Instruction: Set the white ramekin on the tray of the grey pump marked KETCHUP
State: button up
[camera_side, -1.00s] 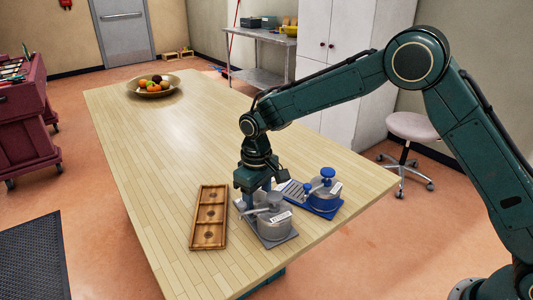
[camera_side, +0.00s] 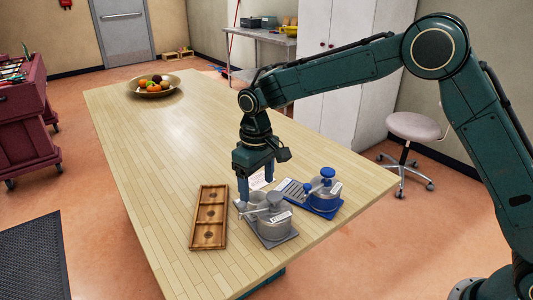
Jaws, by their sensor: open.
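The grey pump (camera_side: 271,226) stands on its grey base near the front of the table, with a white label on its side. Its spout points left over the tray end of the base, beside my gripper's lower finger. My gripper (camera_side: 257,187) is open, fingers pointing down, just behind the grey pump and above its tray end. I cannot clearly make out the white ramekin; fingers and spout partly cover the tray. A flat white patch (camera_side: 258,180) with faint marks shows between the fingers; I cannot tell what it is.
A blue pump (camera_side: 323,192) on a blue base stands right of the grey one. A wooden tray with compartments (camera_side: 209,217) lies to the left. A fruit bowl (camera_side: 153,91) sits at the far end. The middle of the wooden table (camera_side: 180,135) is clear.

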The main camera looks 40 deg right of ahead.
notch_tip(320, 180, up, 7)
jog(key=shift+r, duration=0.15)
dwell(0.8)
jog(key=s+d+r+m+t, duration=0.1)
jog(key=s+d+r, duration=0.4)
jog(key=s, duration=0.2)
jog(key=s+d+r+t, duration=0.2)
jog(key=s+d+r, duration=0.3)
jog(key=s+r, duration=0.15)
jog(key=s+d+f+m+t, duration=0.1)
jog(key=s+d+f, duration=0.1)
jog(key=s, duration=0.7)
jog(key=s+d+f+m+t, duration=0.1)
jog(key=s+d, duration=0.3)
jog(key=s, duration=0.6)
jog(key=shift+d+f+t, duration=0.2)
jog(key=shift+f+t, duration=0.1)
jog(key=shift+f, duration=0.1)
